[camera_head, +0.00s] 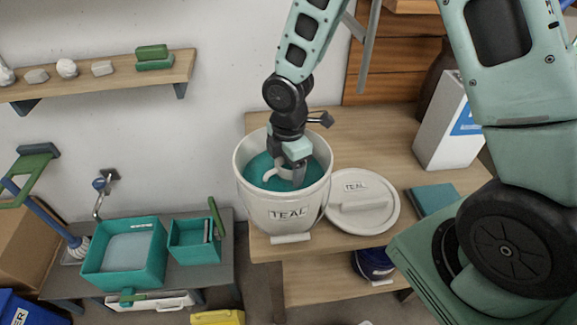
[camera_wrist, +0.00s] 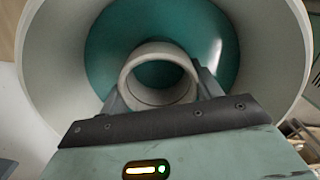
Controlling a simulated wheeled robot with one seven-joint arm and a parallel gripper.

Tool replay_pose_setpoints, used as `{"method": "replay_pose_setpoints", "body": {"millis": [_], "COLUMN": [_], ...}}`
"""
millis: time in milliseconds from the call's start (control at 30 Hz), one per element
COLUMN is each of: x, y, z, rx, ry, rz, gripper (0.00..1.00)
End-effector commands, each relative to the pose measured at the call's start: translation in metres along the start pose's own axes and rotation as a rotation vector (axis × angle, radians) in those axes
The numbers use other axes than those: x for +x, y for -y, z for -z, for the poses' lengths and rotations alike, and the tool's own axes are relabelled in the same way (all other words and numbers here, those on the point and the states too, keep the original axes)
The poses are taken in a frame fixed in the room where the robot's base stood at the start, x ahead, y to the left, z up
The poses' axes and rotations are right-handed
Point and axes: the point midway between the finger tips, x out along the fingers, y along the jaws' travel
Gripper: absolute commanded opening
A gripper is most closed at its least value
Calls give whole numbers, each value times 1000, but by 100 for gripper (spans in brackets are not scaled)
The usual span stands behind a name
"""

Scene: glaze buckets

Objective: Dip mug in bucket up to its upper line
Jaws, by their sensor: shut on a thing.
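A white bucket (camera_head: 284,212) labelled "TEAL" stands on the wooden bench, open and partly filled with teal glaze (camera_head: 258,172). My gripper (camera_head: 298,172) points down inside the bucket's mouth and is shut on a pale mug (camera_head: 279,174). In the wrist view the mug (camera_wrist: 158,72) shows as a round, open rim between the fingers, with the teal glaze (camera_wrist: 100,52) around it and the bucket's pale inner wall (camera_wrist: 52,60) beyond. The mug's lower part and its lines are hidden, so I cannot tell how deep it sits.
The bucket's lid (camera_head: 376,215), also marked "TEAL", lies on the bench to the right of the bucket. A white container (camera_head: 447,125) and a teal block (camera_head: 432,199) are further right. Teal basins (camera_head: 124,254) stand on a low grey table at left. A shelf (camera_head: 100,80) hangs above.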

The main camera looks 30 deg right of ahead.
Motion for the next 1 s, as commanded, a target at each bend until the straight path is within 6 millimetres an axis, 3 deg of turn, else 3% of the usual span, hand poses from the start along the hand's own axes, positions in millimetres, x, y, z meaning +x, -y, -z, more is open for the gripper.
{"method": "replay_pose_setpoints", "body": {"millis": [33,633,1000], "x": [-11,-68,-71], "y": [0,0,0], "z": [0,0,0], "rx": [0,0,0], "ry": [0,0,0], "rz": [-1,0,0], "gripper": [27,27,27]}}
